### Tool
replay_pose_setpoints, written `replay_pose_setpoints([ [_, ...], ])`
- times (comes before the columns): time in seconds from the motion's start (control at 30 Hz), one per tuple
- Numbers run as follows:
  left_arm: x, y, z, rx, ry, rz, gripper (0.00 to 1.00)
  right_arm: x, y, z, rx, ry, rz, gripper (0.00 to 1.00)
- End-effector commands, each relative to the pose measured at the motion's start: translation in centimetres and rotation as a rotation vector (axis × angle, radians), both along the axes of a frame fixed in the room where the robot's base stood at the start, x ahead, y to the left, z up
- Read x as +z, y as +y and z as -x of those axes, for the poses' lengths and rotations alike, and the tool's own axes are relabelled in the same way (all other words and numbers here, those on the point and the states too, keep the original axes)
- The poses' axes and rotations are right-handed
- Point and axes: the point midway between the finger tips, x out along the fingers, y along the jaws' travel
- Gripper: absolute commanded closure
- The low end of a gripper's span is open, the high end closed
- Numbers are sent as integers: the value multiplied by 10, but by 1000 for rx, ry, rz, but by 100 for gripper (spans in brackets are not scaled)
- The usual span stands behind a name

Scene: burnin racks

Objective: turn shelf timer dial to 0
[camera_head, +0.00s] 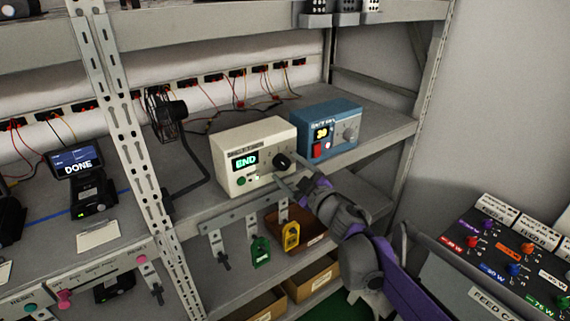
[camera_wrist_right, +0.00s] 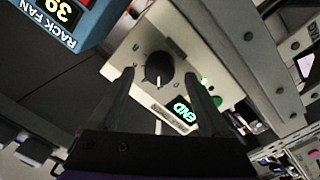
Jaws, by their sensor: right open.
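The shelf timer is a cream box (camera_head: 250,140) on the middle shelf, its green display reading END. Its round black dial (camera_head: 282,161) is on the right of its front face. In the right wrist view the dial (camera_wrist_right: 158,70) lies between my two fingers, with a white pointer mark toward the display side. The marks around it are too small to read surely. My right gripper (camera_head: 289,178) is open in front of the dial, a finger to each side of it; contact cannot be told. My left gripper is not in view.
A blue rack fan box (camera_head: 341,125) with a red switch and knob stands just right of the timer. Green (camera_head: 261,252) and yellow (camera_head: 291,236) tags hang below the shelf edge. A metal upright (camera_head: 135,150) stands left. A feed panel (camera_head: 520,250) is at lower right.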

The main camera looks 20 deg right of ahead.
Motion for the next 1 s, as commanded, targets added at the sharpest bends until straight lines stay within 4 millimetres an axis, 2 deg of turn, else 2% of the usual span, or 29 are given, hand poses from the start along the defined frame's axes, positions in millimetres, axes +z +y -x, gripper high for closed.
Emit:
replay_pose_setpoints([
  [0.1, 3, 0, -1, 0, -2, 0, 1, 1, 4, -14, 1, -1, 0, 19],
  [0.2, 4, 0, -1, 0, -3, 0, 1, 0, 6, -19, 0, 0, 0, 19],
  [0.5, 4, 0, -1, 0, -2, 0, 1, 0, 6, -22, -1, -1, 0, 19],
  [0.57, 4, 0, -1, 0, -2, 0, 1, 0, 7, -22, -1, -1, 0, 28],
  [0.93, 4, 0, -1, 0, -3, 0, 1, 0, 6, -21, -1, -1, 0, 95],
  [0.97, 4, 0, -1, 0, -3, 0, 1, 0, 6, -21, -1, -1, 0, 100],
  [1.0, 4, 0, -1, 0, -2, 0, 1, 0, 6, -21, -1, -1, 0, 100],
])
